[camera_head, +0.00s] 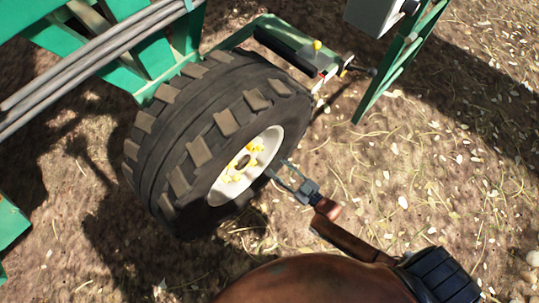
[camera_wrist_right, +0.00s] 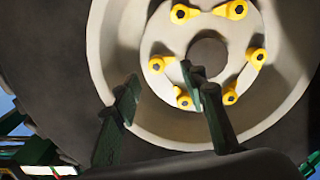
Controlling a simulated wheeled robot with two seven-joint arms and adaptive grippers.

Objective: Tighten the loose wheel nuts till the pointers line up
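The wheel (camera_head: 245,165) has a black lugged tyre and a pale rim (camera_wrist_right: 115,50). Several nuts with yellow pointers ring its dark centre hole. In the right wrist view, the upper-left pointer (camera_wrist_right: 181,13) and upper-right pointer (camera_wrist_right: 236,9) face each other. My left gripper is out of view.
A green machine frame (camera_head: 160,65) with grey pipes (camera_head: 95,60) stands above and left of the wheel. A green bar (camera_head: 400,65) and a grey box (camera_head: 375,15) are at upper right. Open ground with scattered pale bits (camera_head: 430,170) lies right of the wheel.

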